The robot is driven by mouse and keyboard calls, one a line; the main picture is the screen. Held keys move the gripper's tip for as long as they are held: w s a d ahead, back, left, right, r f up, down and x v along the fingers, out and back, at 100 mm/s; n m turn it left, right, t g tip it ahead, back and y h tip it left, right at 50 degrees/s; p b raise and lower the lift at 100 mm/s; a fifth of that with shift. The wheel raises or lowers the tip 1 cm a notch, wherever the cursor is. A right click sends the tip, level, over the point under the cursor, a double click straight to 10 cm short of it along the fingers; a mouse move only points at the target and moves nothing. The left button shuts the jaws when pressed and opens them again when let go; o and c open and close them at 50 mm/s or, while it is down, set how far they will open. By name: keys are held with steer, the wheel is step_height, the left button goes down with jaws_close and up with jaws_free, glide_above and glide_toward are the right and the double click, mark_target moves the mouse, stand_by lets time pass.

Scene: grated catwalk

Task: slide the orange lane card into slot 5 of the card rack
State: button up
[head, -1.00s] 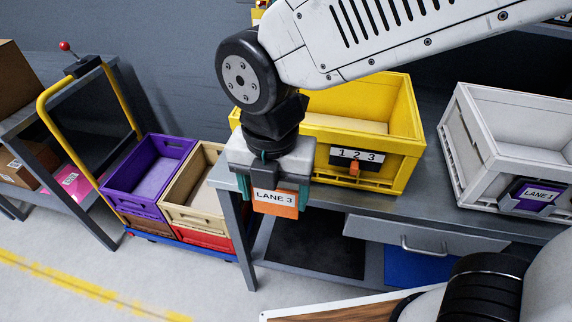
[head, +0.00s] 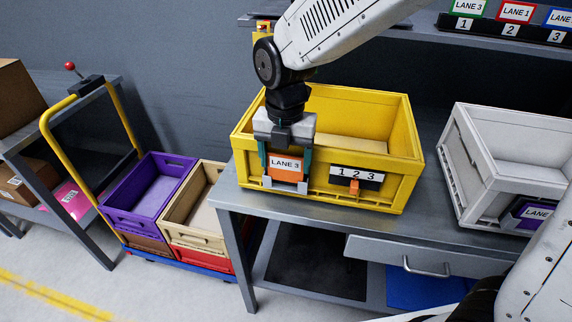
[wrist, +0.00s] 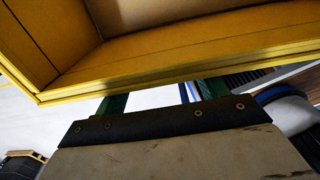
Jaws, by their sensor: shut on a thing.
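The orange card (head: 289,168), with a white label reading LANE 3, shows upright between my gripper's fingers in the head view. My gripper (head: 287,182) points down at the left part of the yellow bin's front and is shut on the card. Grey pieces show at the card's lower edge; I cannot tell whether they are fingertips or a holder. In the wrist view the green fingers pass beside the bin's rim and the card is hidden. The card rack (head: 509,32) is at the upper right, partly cut off. Its numbers 1, 2 and 3 show; slot 5 is out of view.
The yellow bin (head: 405,165) stands on the grey bench (head: 430,222), with a 1 2 3 plate (head: 357,176) on its front. A white bin (head: 515,117) with a purple card stands at right. A cart with purple (head: 130,207) and tan bins is at left.

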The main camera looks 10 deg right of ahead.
step_height(320, 180, down, 2)
steer(key=shift+s+f, duration=0.1)
steer(key=o, duration=1.2)
steer(key=shift+f, duration=0.1)
step_height(320, 180, up, 8)
steer(key=shift+s, duration=0.2)
